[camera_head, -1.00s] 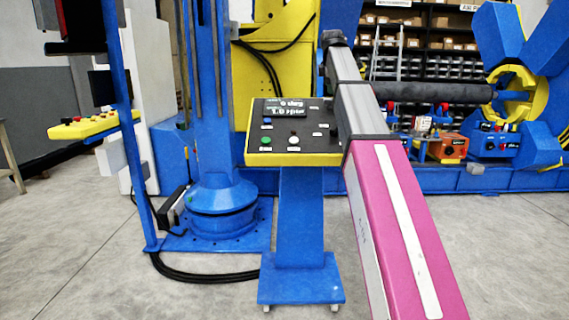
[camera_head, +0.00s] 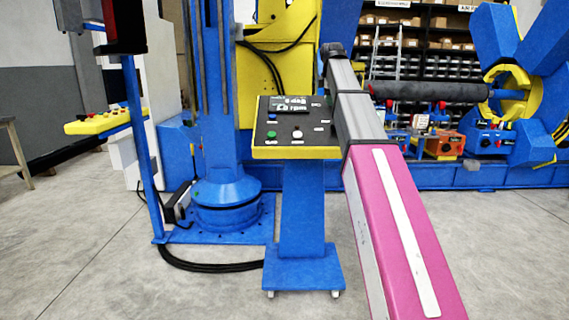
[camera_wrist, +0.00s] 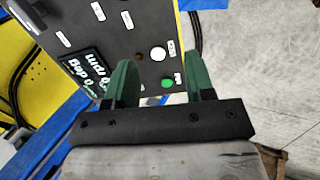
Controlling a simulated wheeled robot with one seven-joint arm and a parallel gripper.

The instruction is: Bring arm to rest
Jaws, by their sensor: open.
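My pink and grey arm (camera_head: 400,225) reaches forward from the lower right in the head view, its far end beside the control panel (camera_head: 296,152). My gripper (camera_wrist: 143,85) shows in the wrist view with two green fingers apart and nothing between them. The panel's dark face lies beyond the fingers, with a white button (camera_wrist: 158,54), a green button (camera_wrist: 167,84) and a lettered display (camera_wrist: 85,75). Whether the fingertips touch the panel cannot be told. In the head view the gripper itself is hidden behind the arm's end.
The panel stands on a blue pedestal (camera_head: 303,215) with a wheeled base. A blue column (camera_head: 228,190) and a thin blue post (camera_head: 143,150) stand to the left. A black cable (camera_head: 210,266) lies on the floor. The blue positioner with a yellow ring (camera_head: 535,95) stands at right. Front floor is clear.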

